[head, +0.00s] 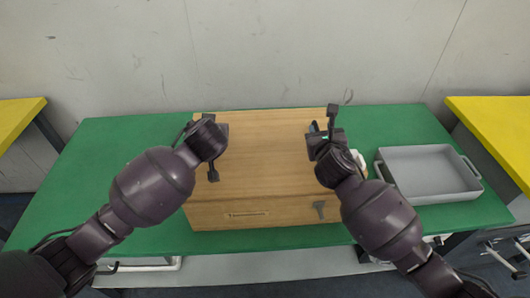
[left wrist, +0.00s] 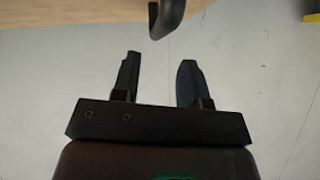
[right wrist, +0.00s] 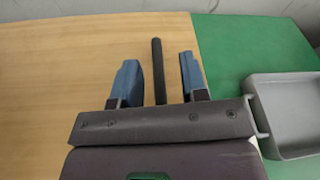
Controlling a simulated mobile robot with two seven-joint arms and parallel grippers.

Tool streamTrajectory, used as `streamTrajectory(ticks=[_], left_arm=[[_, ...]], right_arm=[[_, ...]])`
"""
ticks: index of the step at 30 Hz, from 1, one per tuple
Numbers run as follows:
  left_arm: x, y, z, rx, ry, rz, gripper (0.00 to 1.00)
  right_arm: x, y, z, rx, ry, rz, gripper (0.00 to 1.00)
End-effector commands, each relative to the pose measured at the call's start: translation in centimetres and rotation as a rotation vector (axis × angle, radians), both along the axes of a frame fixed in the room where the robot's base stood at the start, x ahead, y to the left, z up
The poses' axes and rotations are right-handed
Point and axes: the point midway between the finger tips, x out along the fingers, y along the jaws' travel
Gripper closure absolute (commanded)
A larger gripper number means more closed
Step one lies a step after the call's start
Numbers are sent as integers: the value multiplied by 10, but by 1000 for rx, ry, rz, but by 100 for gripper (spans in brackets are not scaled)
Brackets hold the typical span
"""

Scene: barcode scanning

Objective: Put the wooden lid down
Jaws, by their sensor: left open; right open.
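The wooden lid (head: 270,150) is a broad light-brown panel on top of the wooden box (head: 285,215), at the middle of the table in the head view. Whether it rests fully on the box cannot be told. My left gripper (head: 216,150) is open at the lid's left side; in the left wrist view a dark curved handle (left wrist: 166,16) lies beyond its fingers. My right gripper (head: 323,122) is open at the lid's right side. In the right wrist view a dark bar (right wrist: 158,72) stands between its spread fingers, with a gap on both sides.
A grey tray (head: 425,170) stands on the green table (head: 100,160) to the right of the box. A small white item (head: 358,158) shows partly behind my right gripper. Yellow tables stand at both sides. The green table's left part is clear.

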Motion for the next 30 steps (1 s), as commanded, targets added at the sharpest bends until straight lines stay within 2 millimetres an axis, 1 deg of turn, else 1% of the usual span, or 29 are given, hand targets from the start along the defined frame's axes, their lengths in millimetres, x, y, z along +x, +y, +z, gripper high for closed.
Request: streamTrajectory(ticks=[3, 9, 15, 20, 23, 26, 30], left_arm=[[-19, -5, 13, -4, -1, -2, 60], [-47, -13, 33, -4, -1, -2, 60], [-66, -18, 47, -2, -1, -1, 60], [-72, -19, 51, 0, 0, 0, 60], [-73, -19, 52, 1, 0, 1, 60], [-72, -19, 52, 1, 0, 1, 60], [-72, -19, 52, 0, 0, 0, 60]], right_arm=[[0, 0, 0, 0, 0, 0, 60], [0, 0, 0, 0, 0, 0, 60], [0, 0, 0, 0, 0, 0, 60], [-1, 0, 0, 0, 0, 0, 60], [-7, 0, 2, 0, -1, 0, 60], [-18, -1, 4, -1, -1, 0, 60], [-41, -2, 8, 0, 0, 1, 60]])
